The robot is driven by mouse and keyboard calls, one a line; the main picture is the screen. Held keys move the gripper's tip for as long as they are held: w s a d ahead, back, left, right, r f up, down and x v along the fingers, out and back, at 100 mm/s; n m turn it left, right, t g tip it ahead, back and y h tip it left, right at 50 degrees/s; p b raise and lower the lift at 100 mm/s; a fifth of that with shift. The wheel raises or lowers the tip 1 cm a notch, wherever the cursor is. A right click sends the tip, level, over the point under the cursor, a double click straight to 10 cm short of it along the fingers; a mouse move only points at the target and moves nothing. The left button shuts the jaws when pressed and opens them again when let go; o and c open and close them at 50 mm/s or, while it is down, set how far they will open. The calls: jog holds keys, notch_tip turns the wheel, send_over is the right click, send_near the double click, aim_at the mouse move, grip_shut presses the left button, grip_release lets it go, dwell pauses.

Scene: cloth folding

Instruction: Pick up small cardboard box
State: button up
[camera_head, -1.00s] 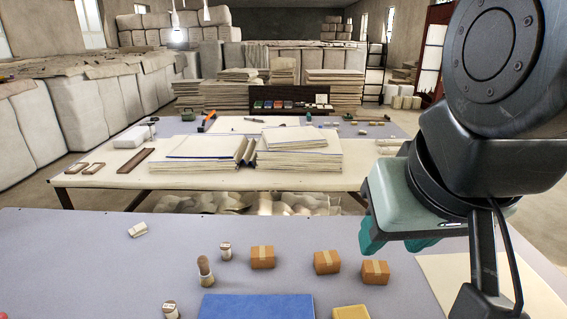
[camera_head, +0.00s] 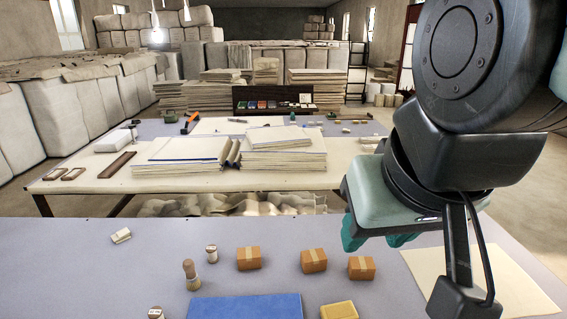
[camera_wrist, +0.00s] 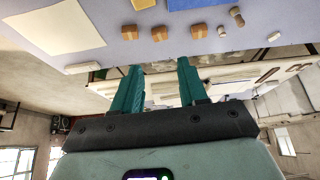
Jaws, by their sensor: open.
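Three small cardboard boxes with tape strips stand in a row on the near grey table: a left box (camera_head: 249,258), a middle box (camera_head: 313,261) and a right box (camera_head: 361,268). They also show near the top of the wrist view, as one box (camera_wrist: 129,33), another box (camera_wrist: 159,33) and a third box (camera_wrist: 199,31). My gripper (camera_head: 380,238) is above the table, right of and behind the boxes in the head view. Its two teal fingers (camera_wrist: 160,72) are apart and empty in the wrist view, with no box between them.
A blue flat item (camera_head: 245,307) and a yellow block (camera_head: 339,311) lie in front of the boxes. A wooden-handled tool (camera_head: 191,274) and a small jar (camera_head: 212,253) stand to the left. A cream sheet (camera_head: 480,280) lies at the right.

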dwell(0.4)
jog(key=o, duration=0.8)
jog(key=shift+c, duration=0.2)
jog(key=n+g, duration=0.5)
jog(key=n, duration=0.9)
send_over(362, 262)
jog(key=s+a, duration=0.2)
notch_tip(362, 262, down, 25)
jog(key=f+n, duration=0.1)
jog(key=f, duration=0.3)
jog(key=d+f, duration=0.1)
jog(key=f, duration=0.3)
jog(key=w+d+f+n, duration=0.1)
jog(key=f, duration=0.4)
jog(key=shift+w+n+g, duration=0.1)
jog(key=shift+n+g, duration=0.2)
jog(key=shift+w+f, duration=0.2)
jog(key=shift+f, duration=1.2)
jog(key=shift+w+f, duration=0.15)
jog(key=shift+f, duration=1.25)
